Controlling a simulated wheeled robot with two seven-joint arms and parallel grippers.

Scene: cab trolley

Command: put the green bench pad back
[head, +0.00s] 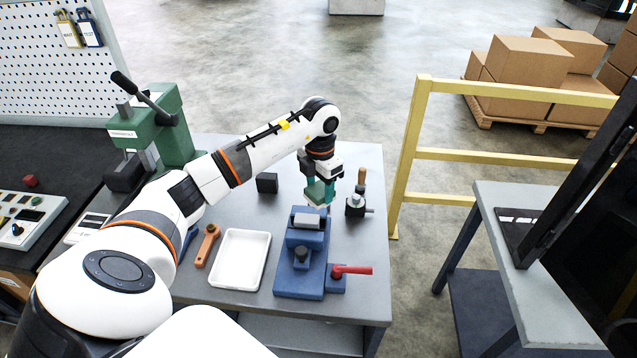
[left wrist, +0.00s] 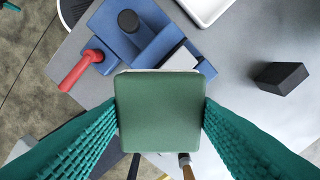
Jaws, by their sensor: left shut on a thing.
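My left gripper (head: 321,192) has teal fingers and is shut on the green bench pad (left wrist: 158,108). In the left wrist view the pad is a rounded square with a finger pressed on each side. In the head view the gripper holds it above the grey bench (head: 222,212), just behind a blue vise (head: 302,262). A pale edge shows under the pad's far side in the wrist view. The arm and fingers hide most of the pad in the head view. My right gripper is not in view.
A red-handled lever (head: 352,269) is on the vise's right. A white tray (head: 240,260), orange tool (head: 207,245), black block (head: 267,183) and small wooden-handled device (head: 356,204) stand nearby. A green press (head: 160,120) is at left; a yellow rail (head: 408,150) is right.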

